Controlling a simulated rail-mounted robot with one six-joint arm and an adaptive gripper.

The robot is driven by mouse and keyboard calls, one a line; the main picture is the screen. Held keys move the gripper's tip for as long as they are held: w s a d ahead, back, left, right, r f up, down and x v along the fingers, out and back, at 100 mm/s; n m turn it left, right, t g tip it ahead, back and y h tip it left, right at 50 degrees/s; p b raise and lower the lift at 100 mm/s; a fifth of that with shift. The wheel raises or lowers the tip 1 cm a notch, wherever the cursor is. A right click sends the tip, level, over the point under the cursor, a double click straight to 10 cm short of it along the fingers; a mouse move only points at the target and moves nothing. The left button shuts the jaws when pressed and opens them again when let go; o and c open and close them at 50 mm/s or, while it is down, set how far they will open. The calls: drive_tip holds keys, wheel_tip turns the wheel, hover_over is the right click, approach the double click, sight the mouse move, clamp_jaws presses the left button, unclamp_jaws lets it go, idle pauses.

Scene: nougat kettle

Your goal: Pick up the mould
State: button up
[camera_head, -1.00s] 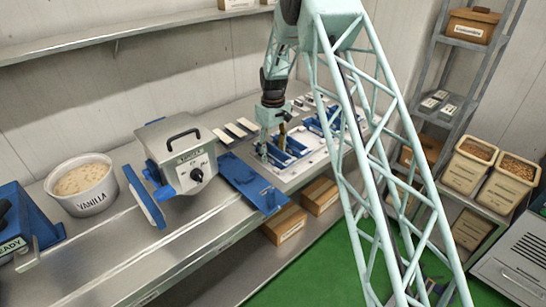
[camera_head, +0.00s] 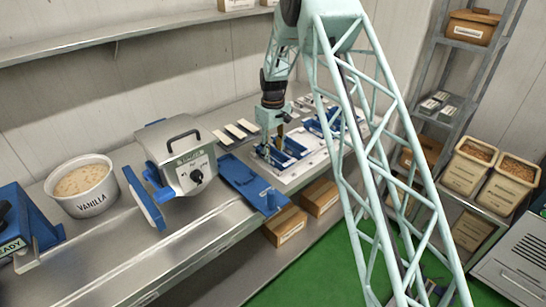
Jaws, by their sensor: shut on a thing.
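A blue mould (camera_head: 292,148) sits at a white board on the steel bench, right of the kettle machine. My gripper (camera_head: 277,141) points down at the mould and is shut on it; the fingertips are small and partly hidden by the mould. I cannot tell whether the mould is clear of the board. A second blue mould (camera_head: 318,125) lies behind and to the right, partly hidden by my arm.
The kettle machine (camera_head: 188,165) with a blue tray (camera_head: 245,182) stands left of the mould. A vanilla tub (camera_head: 82,188) is farther left. Pale bars (camera_head: 236,131) lie behind. Cardboard boxes (camera_head: 285,224) sit under the bench. A shelf (camera_head: 445,95) stands at right.

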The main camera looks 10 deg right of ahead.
drive_tip(key=shift+r, duration=1.8)
drive_tip(key=s, duration=0.5)
drive_tip(key=s+r, duration=0.1)
drive_tip(key=s, duration=1)
drive_tip(key=shift+a+r, duration=0.2)
drive_tip(key=shift+a, duration=0.2)
drive_tip(key=shift+w+a+r, duration=0.1)
drive_tip(key=shift+w, duration=0.05)
